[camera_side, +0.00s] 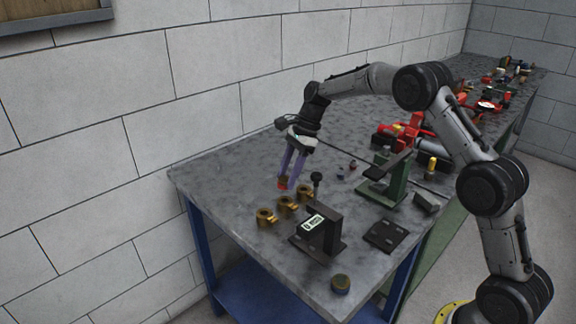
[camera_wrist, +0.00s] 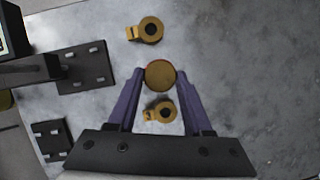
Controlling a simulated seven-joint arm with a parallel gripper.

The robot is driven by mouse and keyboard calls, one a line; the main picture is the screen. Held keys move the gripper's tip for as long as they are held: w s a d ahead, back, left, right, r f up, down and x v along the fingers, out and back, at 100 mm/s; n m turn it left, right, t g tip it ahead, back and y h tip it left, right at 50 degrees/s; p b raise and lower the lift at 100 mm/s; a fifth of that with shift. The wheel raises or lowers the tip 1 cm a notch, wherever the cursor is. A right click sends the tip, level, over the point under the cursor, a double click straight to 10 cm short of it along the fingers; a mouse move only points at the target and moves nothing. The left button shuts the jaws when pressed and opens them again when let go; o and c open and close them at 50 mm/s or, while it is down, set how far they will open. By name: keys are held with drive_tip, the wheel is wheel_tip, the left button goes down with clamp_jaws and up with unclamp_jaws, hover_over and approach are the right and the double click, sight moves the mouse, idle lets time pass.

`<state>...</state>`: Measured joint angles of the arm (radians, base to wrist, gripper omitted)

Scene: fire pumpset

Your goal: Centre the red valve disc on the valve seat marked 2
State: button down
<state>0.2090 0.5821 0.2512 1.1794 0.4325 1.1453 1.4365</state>
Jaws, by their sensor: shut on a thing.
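My gripper (camera_side: 286,182) is shut on a small disc that shows red (camera_side: 283,185) in the side view. In the wrist view the held disc (camera_wrist: 160,74) shows a round brass-coloured top between the purple fingertips. Three brass valve seats with side tabs stand in a row below it in the side view: the near one (camera_side: 265,218), the middle one (camera_side: 287,206) and the far one (camera_side: 304,193). The wrist view shows two seats, one beyond the disc (camera_wrist: 150,29) and one between the fingers (camera_wrist: 164,111). The disc appears held above the seats. I cannot read any seat numbers.
A black stand with a small display (camera_side: 312,224) is close right of the seats. Small dark pieces (camera_side: 345,170) lie behind. The table's left corner is clear.

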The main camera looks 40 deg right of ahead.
sight(288, 202)
drive_tip(key=shift+f, duration=0.1)
idle(0.3)
drive_tip(key=shift+f, duration=2.1)
drive_tip(key=shift+f, duration=0.3)
idle(0.5)
drive_tip(key=shift+c, duration=1.2)
unclamp_jaws()
drive_tip(key=v, duration=1.3)
drive_tip(key=shift+r, duration=0.4)
